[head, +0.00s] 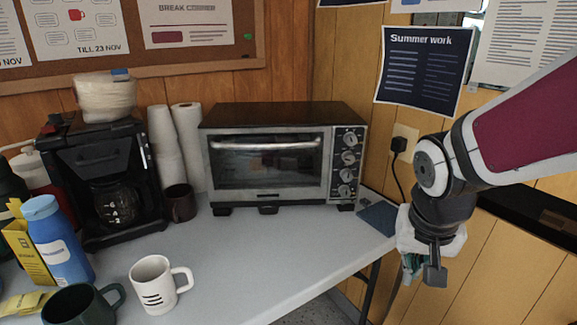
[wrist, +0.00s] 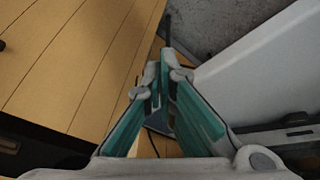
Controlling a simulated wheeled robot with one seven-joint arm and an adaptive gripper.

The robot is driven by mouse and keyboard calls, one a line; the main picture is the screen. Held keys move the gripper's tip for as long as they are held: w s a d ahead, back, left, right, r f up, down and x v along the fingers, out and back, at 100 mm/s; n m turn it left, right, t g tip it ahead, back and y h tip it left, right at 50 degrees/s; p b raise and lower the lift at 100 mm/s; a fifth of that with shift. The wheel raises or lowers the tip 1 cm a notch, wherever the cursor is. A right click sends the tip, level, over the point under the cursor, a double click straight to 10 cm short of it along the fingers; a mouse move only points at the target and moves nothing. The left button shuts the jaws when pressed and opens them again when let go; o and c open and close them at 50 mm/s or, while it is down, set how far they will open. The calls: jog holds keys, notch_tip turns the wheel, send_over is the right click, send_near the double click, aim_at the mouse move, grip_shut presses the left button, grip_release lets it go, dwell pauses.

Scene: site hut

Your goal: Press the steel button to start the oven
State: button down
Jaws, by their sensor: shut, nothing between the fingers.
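The oven (head: 264,165) is a silver and black toaster oven on the grey table, with its door shut. Its control panel (head: 347,168) on the right side carries several round steel-coloured controls in a column; I cannot tell for sure which is the steel button. The lowest control (head: 344,191) sits near the panel's bottom. My gripper (head: 410,272) hangs to the right of the oven, beyond the table's right edge, pointing down and apart from the panel. In the wrist view its teal fingers (wrist: 162,75) are shut and empty. The oven is not seen in the wrist view.
The table (head: 230,262) has clear room before the oven. A white mug (head: 152,286), blue bottle (head: 58,240) and coffee maker (head: 105,180) stand left. A dark blue pad (head: 378,217) lies at the right edge. A cord hangs from the wall socket (head: 403,143).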

aim_at(343, 202)
jog(key=w+a+f+m+t+y+p, duration=0.1)
jog(key=w+f+m+p, duration=0.1)
jog(key=w, duration=0.4)
jog(key=w+a+f+m+t+y+p, duration=0.1)
jog(key=w+f+t+y+p, duration=0.1)
jog(key=w+f+p, duration=0.1)
jog(key=w+a+f+m+t+y+p, duration=0.1)
jog(key=w+f+m+p, duration=0.1)
jog(key=w+p, duration=0.3)
jog(key=shift+w+a+f+m+t+y, duration=0.1)
jog(key=shift+w+f+m+t+y, duration=0.15)
jog(key=shift+w, duration=0.7)
jog(key=shift+w+a+f+m+t+y, duration=0.15)
jog(key=shift+w+f, duration=0.15)
jog(key=shift+w, duration=0.6)
jog(key=shift+w+a+f+m+t+y+p, duration=0.2)
jog(key=shift+w+a+m+t+y+p, duration=0.2)
jog(key=shift+w+m+t+p, duration=0.25)
jog(key=shift+w, duration=0.1)
jog(key=w+b, duration=0.3)
jog(key=w, duration=0.4)
jog(key=shift+w, duration=0.8)
jog(key=shift+w, duration=0.1)
jog(key=shift+w, duration=0.35)
